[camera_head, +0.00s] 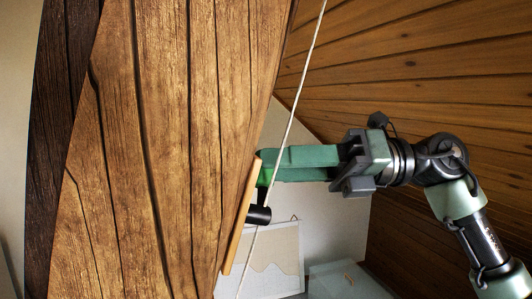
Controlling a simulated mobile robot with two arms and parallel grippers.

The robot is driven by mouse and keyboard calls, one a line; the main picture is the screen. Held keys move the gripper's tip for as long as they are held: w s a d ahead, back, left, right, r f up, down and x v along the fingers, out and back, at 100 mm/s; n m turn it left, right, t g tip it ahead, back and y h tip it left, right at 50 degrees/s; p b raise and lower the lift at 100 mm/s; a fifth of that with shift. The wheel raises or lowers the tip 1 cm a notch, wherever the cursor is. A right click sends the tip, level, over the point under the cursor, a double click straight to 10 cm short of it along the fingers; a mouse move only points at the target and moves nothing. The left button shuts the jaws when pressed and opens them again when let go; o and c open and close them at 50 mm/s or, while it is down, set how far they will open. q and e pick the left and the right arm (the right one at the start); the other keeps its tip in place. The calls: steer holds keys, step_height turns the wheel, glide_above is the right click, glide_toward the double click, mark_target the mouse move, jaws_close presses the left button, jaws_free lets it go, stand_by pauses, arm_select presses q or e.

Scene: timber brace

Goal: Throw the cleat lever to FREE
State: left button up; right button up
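A black cylindrical knob (258,214) sticks out from a light wooden board (240,217) on the edge of the big timber; it looks like the cleat lever. A dark piece just above it joins it to the board. No FREE marking can be read. A pale rope (301,84) runs down past the knob. My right gripper (266,167) reaches in from the right, its green fingertips at the board's upper end, just above the knob. My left gripper is out of view.
The large brown timber (165,130) fills the left and middle. A sloping plank ceiling (430,80) is behind my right arm. A pale picture panel (275,258) and a pale box (345,282) stand low behind. Open space lies right of the knob.

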steer(key=shift+s+a, duration=0.2)
steer(key=shift+a, duration=0.8)
steer(key=shift+w, duration=0.1)
jaws_close()
stand_by(0.6)
